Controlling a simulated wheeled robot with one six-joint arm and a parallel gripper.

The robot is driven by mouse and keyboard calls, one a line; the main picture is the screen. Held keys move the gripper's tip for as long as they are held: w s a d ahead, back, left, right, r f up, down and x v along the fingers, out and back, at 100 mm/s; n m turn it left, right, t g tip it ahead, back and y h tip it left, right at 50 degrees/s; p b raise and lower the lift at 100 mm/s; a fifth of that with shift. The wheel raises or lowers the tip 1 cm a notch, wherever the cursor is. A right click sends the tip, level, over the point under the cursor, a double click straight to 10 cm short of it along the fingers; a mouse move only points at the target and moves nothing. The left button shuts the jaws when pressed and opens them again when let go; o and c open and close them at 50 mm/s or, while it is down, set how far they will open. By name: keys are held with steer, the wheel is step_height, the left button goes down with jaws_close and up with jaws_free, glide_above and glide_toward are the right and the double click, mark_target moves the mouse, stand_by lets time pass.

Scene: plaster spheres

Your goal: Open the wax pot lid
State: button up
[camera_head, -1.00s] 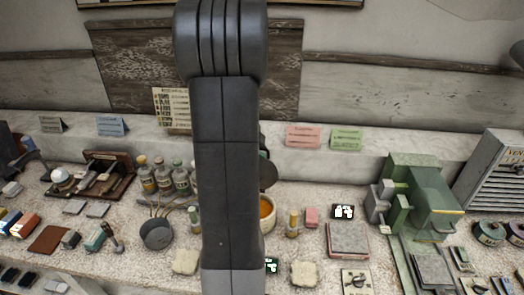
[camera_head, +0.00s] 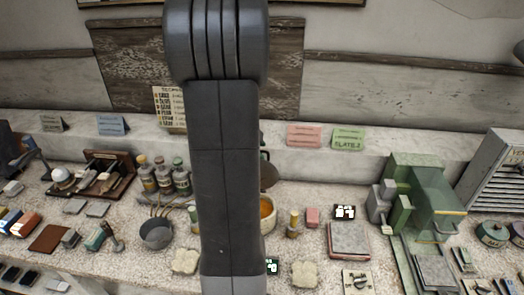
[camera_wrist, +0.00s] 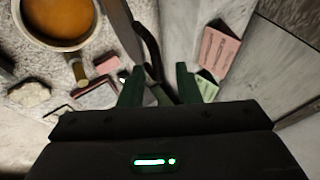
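The wax pot (camera_head: 273,216) stands on the bench, partly hidden behind my arm, with orange wax showing inside. Its dark lid (camera_head: 268,175) stands raised at the pot's back. In the wrist view the pot (camera_wrist: 88,34) is at upper left, its mouth uncovered. The lid (camera_wrist: 122,28) shows nearly edge-on beside it, with a dark curved handle (camera_wrist: 151,45). My gripper (camera_wrist: 158,82) has its two green fingers apart, and the handle's lower end runs between them. Whether it touches either finger I cannot tell.
Several bottles (camera_head: 163,178) and a grey pan (camera_head: 156,233) stand left of my arm. A green machine (camera_head: 415,195) stands farther right. Pink and green cards (camera_head: 304,137) lean at the back.

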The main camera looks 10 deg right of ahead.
steer(key=v, duration=1.1)
steer(key=shift+a+r, duration=0.15)
steer(key=shift+r, duration=0.1)
steer(key=x, duration=1.2)
steer(key=shift+w+f, duration=0.25)
steer(key=shift+f, duration=0.05)
steer(key=shift+r, duration=0.1)
